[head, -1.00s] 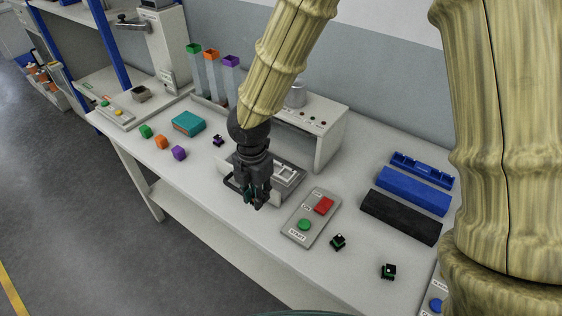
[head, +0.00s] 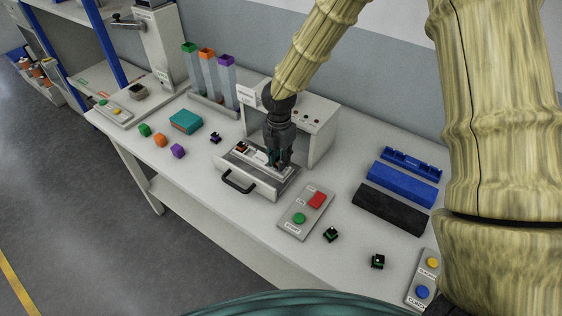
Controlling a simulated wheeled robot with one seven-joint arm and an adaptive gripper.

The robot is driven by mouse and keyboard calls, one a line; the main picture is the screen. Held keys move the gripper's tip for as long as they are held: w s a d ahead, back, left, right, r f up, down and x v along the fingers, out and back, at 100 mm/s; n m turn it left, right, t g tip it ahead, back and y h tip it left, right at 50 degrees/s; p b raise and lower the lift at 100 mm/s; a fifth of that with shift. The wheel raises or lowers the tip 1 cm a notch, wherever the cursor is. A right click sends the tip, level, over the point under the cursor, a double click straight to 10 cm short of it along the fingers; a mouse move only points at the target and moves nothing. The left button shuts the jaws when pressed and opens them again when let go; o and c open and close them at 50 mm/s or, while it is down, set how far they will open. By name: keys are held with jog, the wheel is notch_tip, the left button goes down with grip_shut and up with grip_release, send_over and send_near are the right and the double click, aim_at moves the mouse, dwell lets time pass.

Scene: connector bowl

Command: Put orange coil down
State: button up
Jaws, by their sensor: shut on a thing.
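A small black-and-orange piece (head: 241,147), which looks like the orange coil, sits at the left end of the pulled-out drawer (head: 262,187) of the white machine. My gripper (head: 276,164) points down over the right part of the drawer, to the right of that piece and apart from it. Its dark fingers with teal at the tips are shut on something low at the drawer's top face. The fingers hide what they hold, and I cannot make it out.
The white machine (head: 323,146) stands behind the gripper. A button panel (head: 291,223) lies to the right, with green coils (head: 331,234) beyond it. A purple coil (head: 215,137), a teal box (head: 186,121) and coloured cubes (head: 177,151) are to the left.

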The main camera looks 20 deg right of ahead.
jog(key=shift+w+d+r, duration=0.1)
jog(key=shift+w+d, duration=0.25)
jog(key=shift+d, duration=0.05)
jog(key=shift+f+p, duration=0.95)
jog(key=shift+f, duration=0.9)
jog(key=shift+f, duration=0.1)
jog(key=o, duration=0.8)
jog(key=shift+r+b, duration=1.5)
jog(key=shift+r, duration=4.6)
jog(key=shift+s, duration=0.1)
